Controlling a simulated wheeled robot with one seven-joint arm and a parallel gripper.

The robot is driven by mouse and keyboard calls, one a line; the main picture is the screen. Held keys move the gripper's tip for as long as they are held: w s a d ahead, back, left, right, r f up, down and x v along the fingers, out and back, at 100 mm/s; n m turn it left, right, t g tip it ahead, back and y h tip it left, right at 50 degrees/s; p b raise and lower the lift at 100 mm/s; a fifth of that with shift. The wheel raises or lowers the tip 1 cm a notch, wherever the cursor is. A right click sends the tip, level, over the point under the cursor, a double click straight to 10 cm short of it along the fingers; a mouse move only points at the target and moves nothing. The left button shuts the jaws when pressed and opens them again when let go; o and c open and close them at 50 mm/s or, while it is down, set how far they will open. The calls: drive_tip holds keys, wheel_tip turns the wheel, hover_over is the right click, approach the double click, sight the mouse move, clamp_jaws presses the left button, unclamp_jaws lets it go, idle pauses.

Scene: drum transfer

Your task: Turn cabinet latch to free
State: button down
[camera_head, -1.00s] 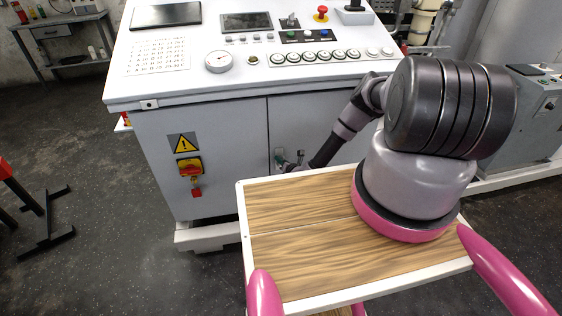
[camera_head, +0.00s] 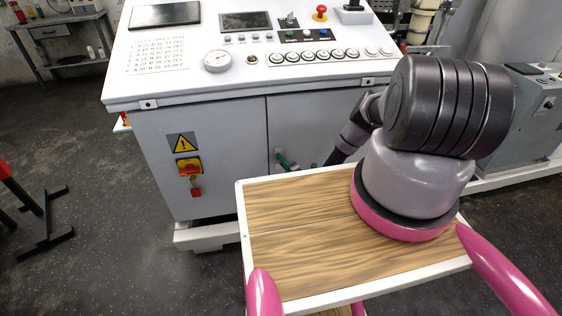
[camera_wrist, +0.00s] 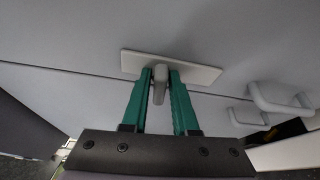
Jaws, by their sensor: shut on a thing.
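In the wrist view the handle points down from the plate, roughly square to the plate's long side. In the head view my green fingertips (camera_head: 284,161) show low on the front of the white cabinet (camera_head: 225,135). There the latch is too small and covered to read its angle.
A wood-topped cart (camera_head: 300,215) lies in front of the cabinet, below my arm. A red and yellow switch (camera_head: 189,166) is on the cabinet's left door. Pale handles (camera_wrist: 280,98) stick out right of the latch in the wrist view.

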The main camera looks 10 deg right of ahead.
drive_tip(key=shift+m, duration=0.5)
drive_tip(key=shift+f, duration=0.1)
drive_tip(key=c, duration=0.8)
unclamp_jaws()
drive_tip(key=shift+c, duration=0.2)
drive_tip(key=v, duration=1)
drive_tip(key=shift+s+d+f, duration=0.2)
drive_tip(key=shift+s, duration=0.15)
